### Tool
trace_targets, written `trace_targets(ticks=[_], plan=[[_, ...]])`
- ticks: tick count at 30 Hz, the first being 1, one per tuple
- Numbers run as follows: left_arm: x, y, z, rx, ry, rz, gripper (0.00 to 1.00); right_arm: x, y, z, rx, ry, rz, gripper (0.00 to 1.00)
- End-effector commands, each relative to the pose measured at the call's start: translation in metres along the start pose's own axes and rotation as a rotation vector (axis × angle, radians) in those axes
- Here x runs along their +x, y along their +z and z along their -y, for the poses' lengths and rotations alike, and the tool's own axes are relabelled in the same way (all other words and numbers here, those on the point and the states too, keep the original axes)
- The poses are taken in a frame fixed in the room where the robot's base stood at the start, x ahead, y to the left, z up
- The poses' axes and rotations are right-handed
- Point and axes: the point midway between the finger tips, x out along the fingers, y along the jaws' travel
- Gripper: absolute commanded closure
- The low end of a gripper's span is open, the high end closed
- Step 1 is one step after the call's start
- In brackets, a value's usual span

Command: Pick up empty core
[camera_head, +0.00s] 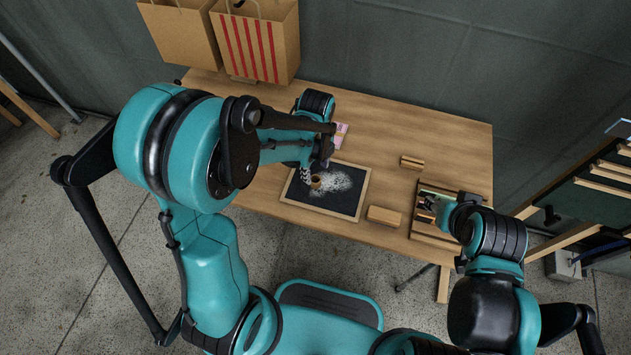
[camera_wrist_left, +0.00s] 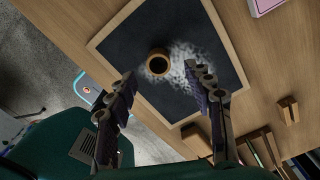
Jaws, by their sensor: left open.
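The empty core (camera_head: 316,182) is a small brown cardboard ring on a dark chalkboard (camera_head: 328,208) with a wooden frame. In the left wrist view the core (camera_wrist_left: 158,63) shows its round open end, beside a white chalky smear. My left gripper (camera_head: 318,168) is above the chalkboard, close to the core. In the left wrist view its two fingers (camera_wrist_left: 160,82) are spread wide, with the core beyond the gap between the tips and nothing held. My right gripper (camera_head: 428,203) is over a wooden rack (camera_head: 432,236) at the table's right; its jaws are too small to judge.
Two small wooden blocks (camera_head: 384,216) (camera_head: 412,162) lie right of the chalkboard. A pink packet (camera_head: 341,130) lies behind it. Paper bags (camera_head: 258,45) stand at the back left. The back right of the wooden table (camera_head: 440,125) is clear.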

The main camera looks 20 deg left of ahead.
Motion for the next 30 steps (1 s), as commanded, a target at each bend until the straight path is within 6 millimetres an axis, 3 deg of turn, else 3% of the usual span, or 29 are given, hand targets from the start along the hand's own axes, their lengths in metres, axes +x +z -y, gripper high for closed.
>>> trace_targets(ticks=[9,17,18,22,30], plan=[[0.046,0.001,-0.001,-0.002,-0.001,0.0,0.48,0.022,0.016,0.0,0.0,0.0,0.0,0.6],[0.048,0.0,-0.002,-0.003,-0.001,0.0,0.48,0.021,0.015,0.0,0.0,0.0,0.0,0.6],[0.048,0.0,-0.002,-0.003,-0.001,0.0,0.58,0.021,0.015,0.0,0.0,0.0,0.0,0.6],[0.048,0.0,-0.002,-0.003,-0.001,0.0,0.8,0.021,0.015,0.0,0.0,0.0,0.0,0.6],[0.048,0.0,-0.002,-0.003,-0.001,0.0,0.82,0.021,0.015,0.0,0.0,0.0,0.0,0.6]])
